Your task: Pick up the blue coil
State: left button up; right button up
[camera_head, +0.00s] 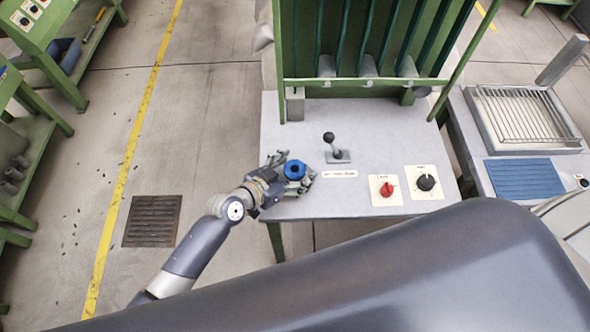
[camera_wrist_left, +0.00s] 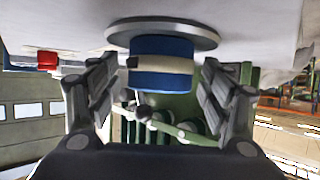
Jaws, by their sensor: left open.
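The blue coil (camera_head: 294,169) stands near the front left edge of the grey table. In the left wrist view, which looks upside down, the blue coil (camera_wrist_left: 162,49) shows a white band around its middle and a round grey flange against the tabletop. My left gripper (camera_head: 290,172) reaches in from the left with its fingers on either side of the coil. In the left wrist view the open left gripper (camera_wrist_left: 160,84) has the coil between its fingers, with a visible gap on both sides. My right gripper is not in view.
The grey table (camera_head: 390,135) carries a black-knobbed lever (camera_head: 334,148), a red knob (camera_head: 388,189) and a black knob (camera_head: 426,182) right of the coil. A green frame (camera_head: 360,80) rises behind. A wire rack (camera_head: 522,115) and blue mat (camera_head: 524,179) are at right.

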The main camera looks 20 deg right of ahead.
pick_arm(q)
jog(key=c, duration=1.2)
jog(key=shift+c, duration=0.2)
